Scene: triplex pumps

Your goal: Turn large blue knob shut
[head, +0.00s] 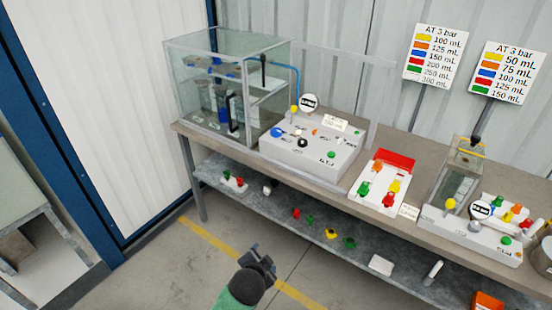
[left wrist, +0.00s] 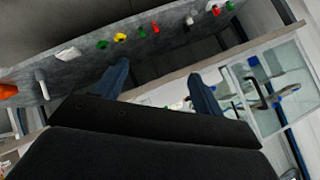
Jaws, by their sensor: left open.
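The large blue knob (head: 277,132) is on the left part of the sloped face of the white pump panel (head: 310,150), on the bench top. My left gripper (head: 262,257) is low in front of the bench, below and apart from the knob. In the left wrist view its two dark fingers (left wrist: 160,88) are spread apart with nothing between them. In that view the fingers cover part of the bench top, and I cannot make out the blue knob there. My right gripper is not in view.
A glass tank (head: 215,85) stands left of the panel. A red and white tray (head: 384,180) and a second pump unit (head: 470,228) stand to the right. The lower shelf (head: 270,205) holds several coloured valves. The floor before the bench is clear.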

